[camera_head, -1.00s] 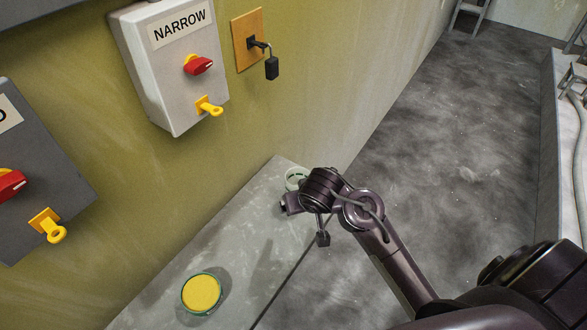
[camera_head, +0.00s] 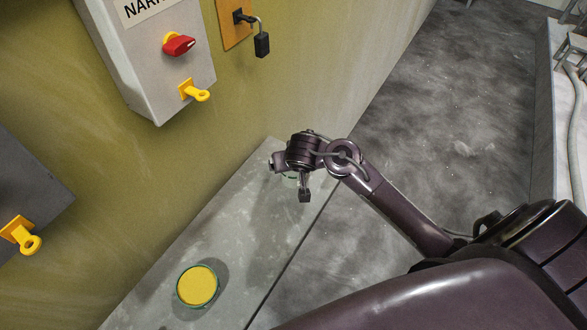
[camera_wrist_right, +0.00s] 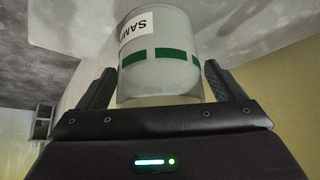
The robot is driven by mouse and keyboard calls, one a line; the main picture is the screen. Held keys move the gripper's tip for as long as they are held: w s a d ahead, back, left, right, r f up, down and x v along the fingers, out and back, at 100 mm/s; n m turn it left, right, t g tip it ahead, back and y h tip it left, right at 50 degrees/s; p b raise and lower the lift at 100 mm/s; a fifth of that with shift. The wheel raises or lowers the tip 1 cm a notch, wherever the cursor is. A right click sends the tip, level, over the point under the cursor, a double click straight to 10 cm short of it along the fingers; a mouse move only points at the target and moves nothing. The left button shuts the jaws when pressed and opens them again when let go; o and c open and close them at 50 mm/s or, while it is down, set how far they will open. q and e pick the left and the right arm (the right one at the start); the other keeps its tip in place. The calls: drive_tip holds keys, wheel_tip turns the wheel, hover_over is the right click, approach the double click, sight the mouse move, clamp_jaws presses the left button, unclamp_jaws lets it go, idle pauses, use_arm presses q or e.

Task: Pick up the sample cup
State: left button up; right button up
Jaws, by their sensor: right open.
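The sample cup (camera_wrist_right: 160,72) is a pale, translucent cup with a green band and a white label reading "SAM". In the right wrist view it stands between the two dark fingers of my right gripper (camera_wrist_right: 158,84), which is open, with a visible gap on the right side. In the head view only a sliver of the cup (camera_head: 289,178) shows, near the far end of the grey bench (camera_head: 235,235). My right wrist hides the rest. My left gripper is not in view.
A yellow round thing with a green rim (camera_head: 197,286) sits nearer on the bench. The wall carries a grey switch box (camera_head: 150,60) with a red knob (camera_head: 179,44), and a padlock (camera_head: 262,44). Open floor lies right of the bench.

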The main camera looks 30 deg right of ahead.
drive_tip(key=c, duration=1.1)
drive_tip(key=shift+o, duration=0.2)
drive_tip(key=shift+r, duration=0.1)
